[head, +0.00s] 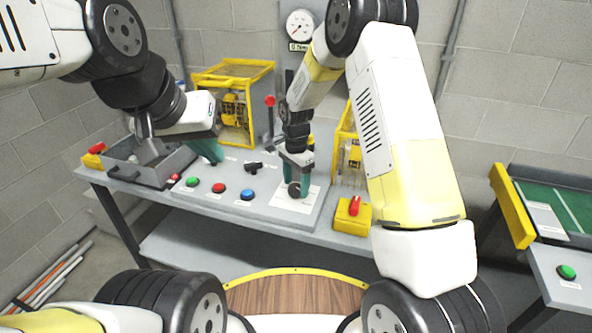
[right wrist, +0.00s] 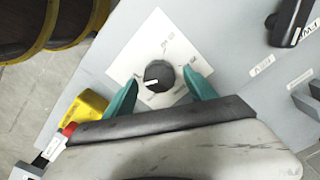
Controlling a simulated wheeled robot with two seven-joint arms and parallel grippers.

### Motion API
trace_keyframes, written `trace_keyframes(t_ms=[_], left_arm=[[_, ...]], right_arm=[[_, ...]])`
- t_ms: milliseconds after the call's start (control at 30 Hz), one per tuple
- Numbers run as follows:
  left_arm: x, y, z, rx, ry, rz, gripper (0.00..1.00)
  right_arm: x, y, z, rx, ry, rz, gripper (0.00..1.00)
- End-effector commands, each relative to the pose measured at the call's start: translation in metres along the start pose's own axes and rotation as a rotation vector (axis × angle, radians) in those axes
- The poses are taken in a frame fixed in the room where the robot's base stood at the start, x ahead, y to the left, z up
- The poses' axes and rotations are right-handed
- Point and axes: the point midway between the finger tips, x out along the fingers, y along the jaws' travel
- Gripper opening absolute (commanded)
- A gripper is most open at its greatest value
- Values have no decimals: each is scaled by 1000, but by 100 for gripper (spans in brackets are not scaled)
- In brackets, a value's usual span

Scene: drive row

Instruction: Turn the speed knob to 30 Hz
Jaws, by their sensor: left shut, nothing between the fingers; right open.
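The speed knob (right wrist: 158,75) is a round black dial with a white pointer mark, on a white scale plate (right wrist: 140,47) in the right wrist view. The scale print is too small to read. In the head view the knob (head: 293,189) sits on the grey panel. My right gripper (right wrist: 160,92) is open, with its teal fingers on either side of the knob; I cannot tell whether they touch it. In the head view my right gripper (head: 295,178) is right over the knob.
Green (head: 193,182), red (head: 219,188) and blue (head: 247,193) buttons lie left of the knob. A black switch (head: 253,167) and a red-knobbed lever (head: 270,102) stand behind. A yellow box with a red switch (head: 353,207) is at right. A gauge (head: 299,25) hangs on the wall.

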Motion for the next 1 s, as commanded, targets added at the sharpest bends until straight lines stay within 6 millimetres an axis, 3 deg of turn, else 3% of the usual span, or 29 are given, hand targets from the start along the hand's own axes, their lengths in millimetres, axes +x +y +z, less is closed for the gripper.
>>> trace_keyframes(t_ms=[267, 367, 600, 1000], left_arm=[[0, 0, 0, 0, 0, 0, 0], [0, 0, 0, 0, 0, 0, 0], [0, 0, 0, 0, 0, 0, 0], [0, 0, 0, 0, 0, 0, 0]], right_arm=[[2, 0, 0, 0, 0, 0, 65], [2, 0, 0, 0, 0, 0, 49], [2, 0, 0, 0, 0, -1, 3], [2, 0, 0, -83, 0, -1, 3]])
